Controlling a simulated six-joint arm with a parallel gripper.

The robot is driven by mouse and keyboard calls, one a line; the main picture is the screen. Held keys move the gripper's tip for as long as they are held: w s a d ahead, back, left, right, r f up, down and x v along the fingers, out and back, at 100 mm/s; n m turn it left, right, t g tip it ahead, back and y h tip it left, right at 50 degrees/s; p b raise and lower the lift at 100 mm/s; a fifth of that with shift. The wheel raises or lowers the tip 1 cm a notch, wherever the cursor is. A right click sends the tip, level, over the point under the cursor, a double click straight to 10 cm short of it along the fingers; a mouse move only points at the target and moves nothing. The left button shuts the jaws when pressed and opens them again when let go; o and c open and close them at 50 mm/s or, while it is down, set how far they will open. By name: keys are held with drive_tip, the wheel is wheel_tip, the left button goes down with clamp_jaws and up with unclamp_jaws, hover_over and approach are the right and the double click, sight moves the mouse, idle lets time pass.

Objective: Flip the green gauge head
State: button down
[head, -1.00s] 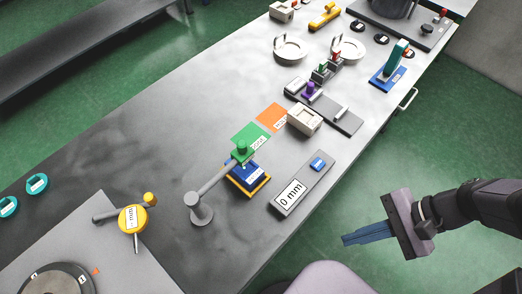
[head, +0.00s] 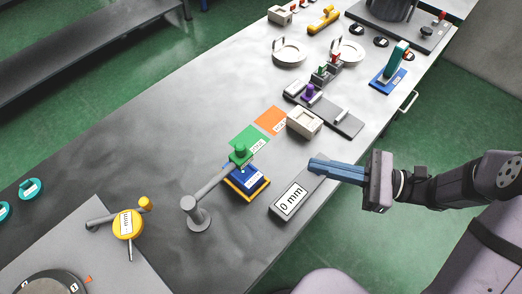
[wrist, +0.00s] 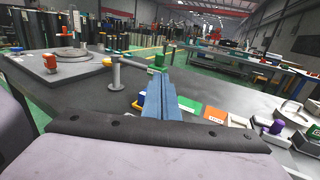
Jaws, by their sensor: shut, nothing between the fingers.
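The green gauge head (head: 240,153) is at the end of a grey bar held by a grey post (head: 196,212). It sits over a blue block on a yellow-edged base (head: 258,190). My gripper (head: 313,165) is shut and empty, its blue fingers together. In the head view the fingers point left, over the far end of the grey "0 mm" display (head: 290,200), to the right of the gauge head and apart from it. In the wrist view the shut blue fingers (wrist: 168,82) reach forward over the table and hide part of the gauge stand area.
A green mat (head: 249,138) and an orange mat (head: 270,121) lie behind the gauge head. A beige block (head: 304,121) stands near the display. A yellow dial gauge (head: 127,224) stands at left. The table's left middle is clear.

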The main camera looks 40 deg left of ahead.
drive_tip(key=p+x, duration=0.4)
drive_tip(key=x, duration=1)
drive_tip(key=shift+p, duration=0.35)
drive_tip(key=shift+a, duration=0.1)
drive_tip(key=a+n+g+h+b, duration=0.1)
drive_tip(key=a, duration=0.1)
drive_tip(key=a+n+g+h+b, duration=0.1)
drive_tip(key=a+n+g, duration=0.1)
drive_tip(key=a+n+g+h+b, duration=0.1)
drive_tip(key=a+g+h, duration=0.1)
drive_tip(key=a, duration=0.1)
drive_tip(key=shift+a+f+b, duration=0.1)
drive_tip(key=shift+f+b, duration=0.1)
drive_tip(key=shift+b, duration=0.15)
drive_tip(key=s+a+b, duration=0.2)
drive_tip(key=s+a, duration=0.3)
drive_tip(key=a, duration=0.5)
drive_tip(key=shift+r+b, duration=0.15)
drive_tip(key=shift+b, duration=0.2)
